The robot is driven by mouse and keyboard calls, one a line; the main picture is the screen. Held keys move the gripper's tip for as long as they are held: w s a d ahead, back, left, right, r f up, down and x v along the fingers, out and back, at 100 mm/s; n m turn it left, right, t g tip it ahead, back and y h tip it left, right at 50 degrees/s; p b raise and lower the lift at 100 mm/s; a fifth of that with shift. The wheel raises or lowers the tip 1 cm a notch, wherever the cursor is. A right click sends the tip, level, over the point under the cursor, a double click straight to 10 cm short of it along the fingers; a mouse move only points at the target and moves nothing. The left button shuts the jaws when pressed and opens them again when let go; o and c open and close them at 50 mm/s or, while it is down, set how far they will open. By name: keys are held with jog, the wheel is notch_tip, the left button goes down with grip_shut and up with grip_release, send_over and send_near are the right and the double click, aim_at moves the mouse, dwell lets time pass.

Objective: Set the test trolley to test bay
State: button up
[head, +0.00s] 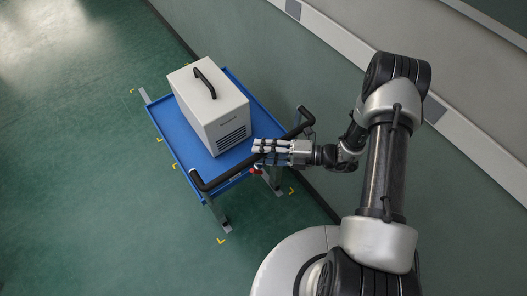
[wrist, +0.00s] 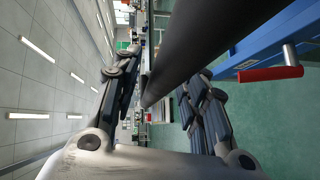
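The test trolley has a blue top (head: 176,139), grey legs and a black push handle (head: 212,183) at its near end. A white boxy instrument (head: 205,103) with a black carry handle stands on it. My gripper (head: 262,149) is at the push handle's middle. In the wrist view the black bar (wrist: 215,45) runs between my two fingers (wrist: 163,68), which look spread, with gaps beside the bar. Contact with it is not clear. A red-gripped lever (wrist: 270,74) sits below the blue edge; it also shows small in the head view (head: 256,171).
Yellow corner marks lie on the green floor around the trolley, including one at the front (head: 222,240) and one at the left (head: 131,91). A wall with a pale rail (head: 340,40) runs close along the right. Open floor (head: 70,180) lies to the left.

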jog(key=shift+c, duration=0.4)
grip_shut()
dwell(0.4)
